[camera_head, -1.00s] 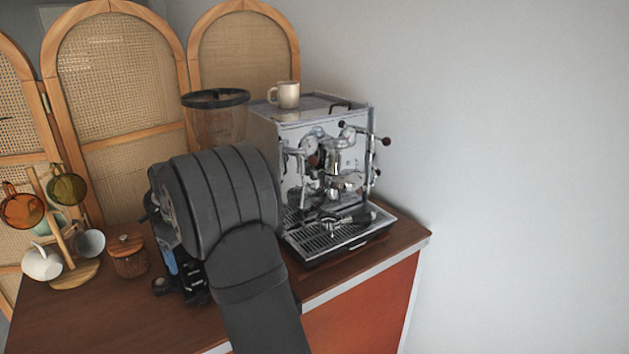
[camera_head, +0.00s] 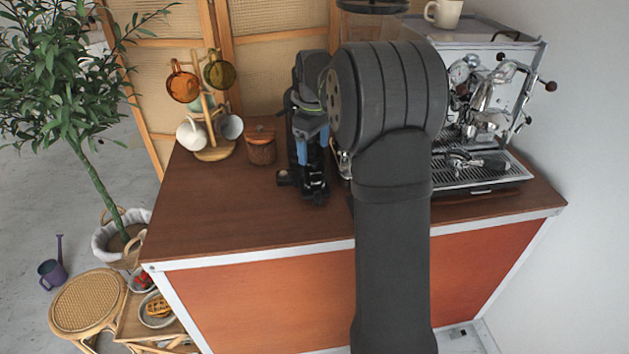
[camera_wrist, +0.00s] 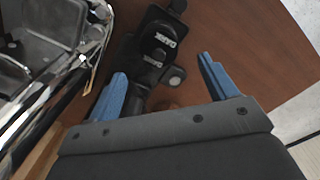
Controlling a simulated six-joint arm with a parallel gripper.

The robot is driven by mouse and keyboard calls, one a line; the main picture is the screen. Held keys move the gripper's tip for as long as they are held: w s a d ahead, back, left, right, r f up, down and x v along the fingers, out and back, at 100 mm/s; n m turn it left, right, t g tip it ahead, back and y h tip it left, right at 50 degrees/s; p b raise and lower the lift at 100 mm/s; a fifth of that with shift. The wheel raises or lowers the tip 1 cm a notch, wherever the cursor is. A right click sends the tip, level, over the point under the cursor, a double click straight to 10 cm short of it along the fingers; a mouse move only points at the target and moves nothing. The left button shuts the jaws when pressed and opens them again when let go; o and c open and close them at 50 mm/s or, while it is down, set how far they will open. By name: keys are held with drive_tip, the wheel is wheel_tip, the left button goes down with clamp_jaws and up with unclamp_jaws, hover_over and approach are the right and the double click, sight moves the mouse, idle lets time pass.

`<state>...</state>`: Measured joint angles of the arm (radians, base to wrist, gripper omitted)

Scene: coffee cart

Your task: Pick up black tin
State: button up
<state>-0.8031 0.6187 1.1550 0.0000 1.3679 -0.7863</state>
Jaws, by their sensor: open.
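A black object with white lettering (camera_wrist: 163,42), which looks like the black tin, lies on the brown counter beyond my fingertips in the wrist view.
The chrome coffee machine (camera_head: 485,110) stands close on the right, with a cup (camera_head: 443,13) on top. A wooden-lidded jar (camera_head: 261,147) and a mug tree (camera_head: 215,148) stand to the left. The front left of the counter (camera_head: 240,215) is clear.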

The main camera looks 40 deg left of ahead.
sight(314, 165)
wheel_tip(314, 165, down, 9)
drive_tip(key=shift+f, duration=0.1)
idle(0.4)
drive_tip(key=shift+c, duration=0.5)
drive_tip(key=c, duration=1)
